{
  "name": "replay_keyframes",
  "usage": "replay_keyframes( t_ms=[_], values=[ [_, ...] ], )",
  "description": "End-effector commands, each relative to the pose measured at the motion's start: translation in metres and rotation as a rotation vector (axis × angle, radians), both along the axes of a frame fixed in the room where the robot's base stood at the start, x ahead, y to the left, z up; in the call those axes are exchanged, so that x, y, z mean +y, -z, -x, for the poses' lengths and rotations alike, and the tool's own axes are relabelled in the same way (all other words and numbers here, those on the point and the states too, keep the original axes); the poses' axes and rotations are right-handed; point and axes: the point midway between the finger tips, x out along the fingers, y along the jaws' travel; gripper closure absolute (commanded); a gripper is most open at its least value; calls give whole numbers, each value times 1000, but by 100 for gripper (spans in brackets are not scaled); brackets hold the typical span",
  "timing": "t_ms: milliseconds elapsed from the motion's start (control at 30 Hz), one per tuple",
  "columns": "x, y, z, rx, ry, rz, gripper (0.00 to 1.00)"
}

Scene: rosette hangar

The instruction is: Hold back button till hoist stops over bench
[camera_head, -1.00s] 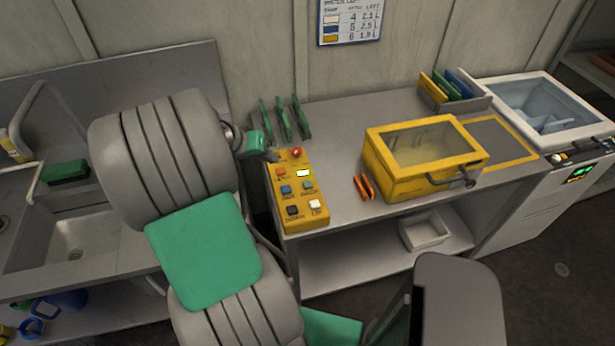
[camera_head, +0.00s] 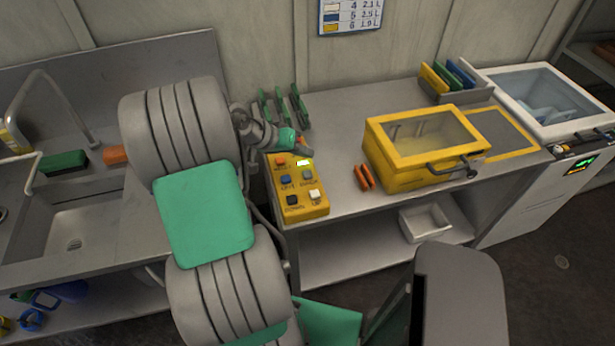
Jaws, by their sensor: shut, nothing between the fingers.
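A yellow control box (camera_head: 300,204) stands at the left end of the grey bench (camera_head: 350,128). Its face has an orange button (camera_head: 280,161), a blue button (camera_head: 286,180), a grey-blue button (camera_head: 307,175), a black button (camera_head: 292,200) and a white button (camera_head: 314,195). A small panel (camera_head: 302,162) glows white-green. The labels are too small to read surely, so I cannot tell which button is back. My gripper (camera_head: 304,148) is shut and empty over the box's top end, hiding the red knob. Contact cannot be told. No hoist is in view.
Green upright plates (camera_head: 281,106) stand behind the box. Two orange pieces (camera_head: 364,177) lie to its right, beside a yellow windowed case (camera_head: 410,178). A white-framed tub (camera_head: 545,100) stands far right. A sink (camera_head: 85,225) is at left.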

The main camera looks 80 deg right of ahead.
Motion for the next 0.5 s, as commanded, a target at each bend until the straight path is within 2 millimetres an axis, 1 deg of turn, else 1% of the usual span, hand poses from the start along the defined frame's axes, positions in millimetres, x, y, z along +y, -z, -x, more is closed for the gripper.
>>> replay_keyframes(
  t_ms=[33, 233, 367, 500],
  values=[
    [0, 14, 0, 0, 0, -1, 100],
    [0, 43, 0, 0, -1, 1, 100],
    [-1, 52, 0, 0, 0, 2, 100],
    [-1, 53, 0, 0, 0, 2, 100]
  ],
)
